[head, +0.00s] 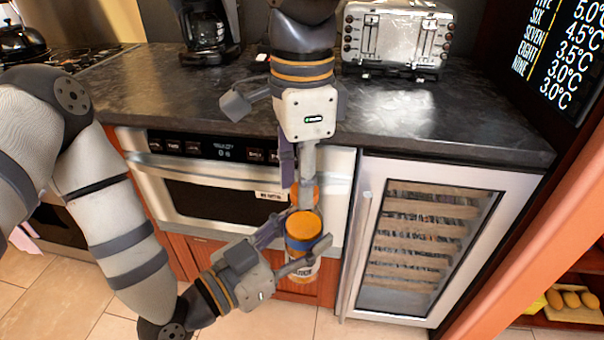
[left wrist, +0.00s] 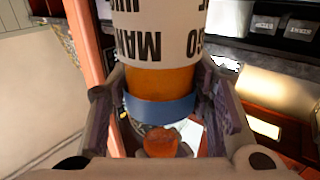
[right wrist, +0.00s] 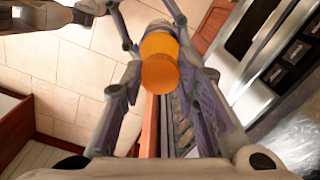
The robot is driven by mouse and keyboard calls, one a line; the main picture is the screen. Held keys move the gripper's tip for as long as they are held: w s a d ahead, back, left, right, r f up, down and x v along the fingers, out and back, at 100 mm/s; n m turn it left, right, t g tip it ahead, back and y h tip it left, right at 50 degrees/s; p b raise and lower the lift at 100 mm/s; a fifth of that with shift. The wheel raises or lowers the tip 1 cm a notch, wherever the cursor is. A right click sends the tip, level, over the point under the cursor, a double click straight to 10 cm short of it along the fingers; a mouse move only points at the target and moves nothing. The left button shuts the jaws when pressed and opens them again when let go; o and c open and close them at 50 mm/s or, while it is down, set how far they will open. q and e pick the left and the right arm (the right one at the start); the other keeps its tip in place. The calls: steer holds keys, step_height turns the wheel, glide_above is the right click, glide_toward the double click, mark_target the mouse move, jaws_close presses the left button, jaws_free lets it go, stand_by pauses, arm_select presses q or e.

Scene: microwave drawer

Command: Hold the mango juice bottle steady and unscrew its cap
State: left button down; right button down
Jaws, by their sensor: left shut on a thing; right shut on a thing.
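The mango juice bottle (head: 301,268) is upright, orange with a blue band and a white label. The label (left wrist: 160,38) appears upside down in the left wrist view. My left gripper (head: 281,257) is shut around the bottle from the side, near the blue band (left wrist: 160,113). A smaller orange piece, seemingly the cap (head: 304,195), is at the fingertips of my right gripper (head: 300,190), which points down from above. It shows past the band in the left wrist view (left wrist: 163,141) and looks apart from the bottle. The exact finger contact is partly hidden.
A microwave drawer (head: 215,200) is behind the bottle, under a dark counter (head: 400,110). A glass-fronted wine cooler (head: 425,240) stands to the right. A toaster (head: 398,35) and coffee maker (head: 208,35) are on the counter. Tiled floor (head: 60,300) lies below.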

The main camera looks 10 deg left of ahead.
steer(key=n, duration=0.7)
steer(key=shift+d+r+n, duration=0.1)
steer(key=shift+r+n, duration=0.05)
steer(key=shift+n, duration=0.15)
steer(key=n, duration=0.7)
steer(key=shift+d+n, duration=0.1)
steer(key=shift+n, duration=0.3)
steer(key=n, duration=0.3)
steer(key=shift+d+n, duration=0.1)
steer(key=shift+n, duration=0.2)
steer(key=n, duration=0.8)
steer(key=shift+d, duration=0.1)
steer(key=n, duration=0.3)
steer(key=shift+w+n, duration=0.1)
steer(key=shift+n, duration=0.3)
steer(key=n, duration=0.4)
steer(key=shift+w, duration=0.1)
steer(key=n, duration=0.3)
steer(key=shift+n, duration=0.4)
steer(key=n, duration=0.6)
steer(key=shift+w+n, duration=0.15)
steer(key=shift+n, duration=0.25)
steer(key=n, duration=0.3)
steer(key=shift+n, duration=0.3)
steer(key=shift+r, duration=0.2)
